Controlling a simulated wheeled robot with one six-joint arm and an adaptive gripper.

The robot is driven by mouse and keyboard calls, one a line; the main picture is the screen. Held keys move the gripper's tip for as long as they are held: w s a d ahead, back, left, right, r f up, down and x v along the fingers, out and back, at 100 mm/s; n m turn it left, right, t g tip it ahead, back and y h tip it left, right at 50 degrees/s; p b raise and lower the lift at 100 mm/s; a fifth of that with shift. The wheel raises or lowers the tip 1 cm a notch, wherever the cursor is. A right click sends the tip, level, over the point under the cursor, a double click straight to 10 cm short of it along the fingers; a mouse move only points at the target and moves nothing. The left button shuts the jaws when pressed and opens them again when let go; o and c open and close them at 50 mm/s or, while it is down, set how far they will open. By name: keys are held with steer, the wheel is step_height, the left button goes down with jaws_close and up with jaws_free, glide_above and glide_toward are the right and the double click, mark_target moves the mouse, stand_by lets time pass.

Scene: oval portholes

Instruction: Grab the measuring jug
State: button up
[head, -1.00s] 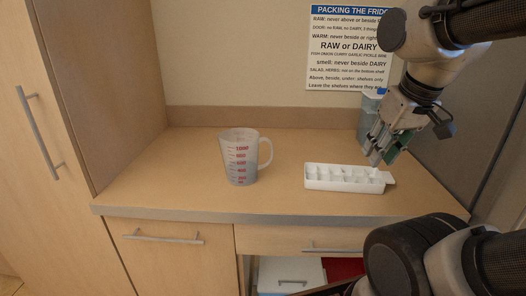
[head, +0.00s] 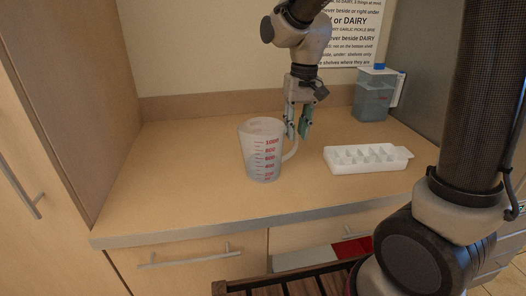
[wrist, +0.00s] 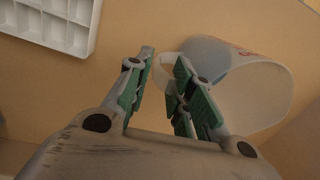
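The measuring jug (head: 262,152) is clear with red markings and stands upright on the counter, its handle (head: 291,147) to the right. My gripper (head: 298,134) is open and points down at the handle side of the jug. In the wrist view the jug (wrist: 250,85) lies at the right, and the handle (wrist: 166,70) reaches toward the space between the open fingertips (wrist: 163,58). The fingers are not closed on it. Whether a finger touches the jug I cannot tell.
A white ice cube tray (head: 366,158) lies right of the jug; it also shows in the wrist view (wrist: 57,22). A clear container with a blue cap (head: 373,95) stands at the back right. The counter (head: 170,180) left of the jug is clear.

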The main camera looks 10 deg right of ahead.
mark_target(295, 151)
step_height(295, 151, down, 4)
steer(key=shift+f, duration=0.1)
jaws_close()
stand_by(0.5)
